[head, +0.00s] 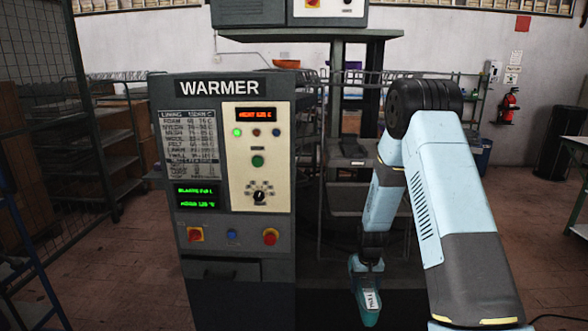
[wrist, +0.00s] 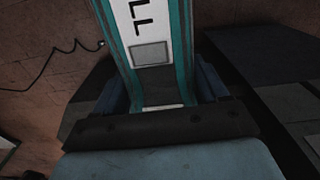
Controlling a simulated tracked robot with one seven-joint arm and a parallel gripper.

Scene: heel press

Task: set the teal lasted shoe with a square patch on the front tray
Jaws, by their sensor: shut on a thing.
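My gripper (head: 367,266) hangs low in front of the press in the head view, pointing down. It is shut on a teal lasted shoe (head: 366,314), which is lifted and hangs below it with a white label facing me. In the wrist view the teal shoe (wrist: 184,45) runs up between the jaws. It has a white strip with dark letters and a grey square patch (wrist: 151,53). The jaws flank the shoe on both sides; its lower part is hidden by my gripper. I cannot tell which surface is the front tray.
The grey warmer cabinet (head: 227,265) stands close left of the arm. Behind the arm is the press frame (head: 335,130) with a tray-like ledge (head: 345,199). In the wrist view a dark flat surface (wrist: 265,50) lies to the right and a black cable (wrist: 50,62) lies on the floor left.

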